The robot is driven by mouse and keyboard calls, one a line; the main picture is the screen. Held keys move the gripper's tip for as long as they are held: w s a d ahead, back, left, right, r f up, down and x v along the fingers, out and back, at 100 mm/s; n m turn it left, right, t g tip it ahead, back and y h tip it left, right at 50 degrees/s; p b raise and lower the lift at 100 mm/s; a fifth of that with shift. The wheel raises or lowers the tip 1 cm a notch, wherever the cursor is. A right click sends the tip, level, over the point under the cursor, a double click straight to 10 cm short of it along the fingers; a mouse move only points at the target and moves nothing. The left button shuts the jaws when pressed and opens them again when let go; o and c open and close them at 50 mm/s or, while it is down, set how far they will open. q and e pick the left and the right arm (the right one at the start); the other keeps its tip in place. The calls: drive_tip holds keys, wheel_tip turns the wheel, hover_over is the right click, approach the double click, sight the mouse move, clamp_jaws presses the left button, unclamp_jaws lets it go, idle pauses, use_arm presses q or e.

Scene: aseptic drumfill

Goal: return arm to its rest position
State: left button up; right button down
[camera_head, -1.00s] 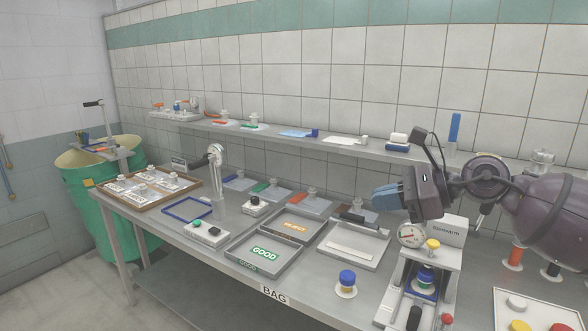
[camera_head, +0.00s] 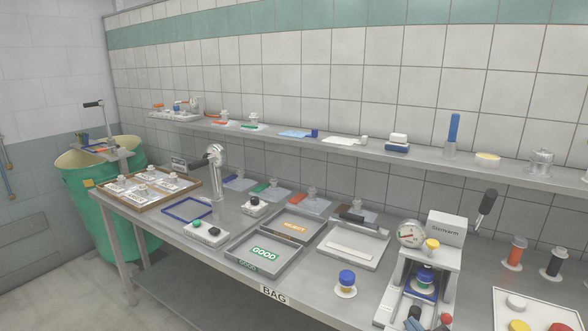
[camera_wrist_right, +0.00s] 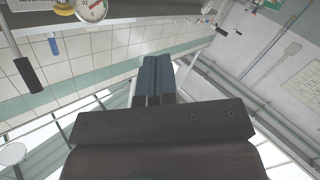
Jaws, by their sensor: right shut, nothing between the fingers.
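My right gripper (camera_wrist_right: 157,78) shows in the right wrist view with its blue fingers together and nothing between them. That view looks past the fingers at the tiled wall, ceiling and window frames, so the gripper is clear of the things on the bench. My left gripper is in neither view.
The press with a dial gauge (camera_head: 411,234) stands at the bench's right. A blue-capped piece (camera_head: 347,279), the GOOD tray (camera_head: 240,262) and the REJECT tray (camera_head: 318,242) lie left of it. A long shelf (camera_head: 290,138) runs along the wall; a green drum (camera_head: 85,205) stands at far left.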

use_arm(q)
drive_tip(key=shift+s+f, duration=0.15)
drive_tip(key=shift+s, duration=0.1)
use_arm(e)
drive_tip(key=s+d+f+m+g+h, duration=0.1)
drive_tip(key=s+f+m+g, duration=0.1)
drive_tip(key=s+f, duration=0.6)
drive_tip(key=s+d+f+m+g+h, duration=0.2)
drive_tip(key=s+f+m, duration=0.2)
drive_tip(key=s+f, duration=0.5)
drive_tip(key=s, duration=0.4)
drive_tip(key=shift+d+f+m+g+h, duration=0.2)
drive_tip(key=shift+f+m+g+h, duration=0.1)
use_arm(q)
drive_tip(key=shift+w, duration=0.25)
use_arm(e)
drive_tip(key=shift+w, duration=0.1)
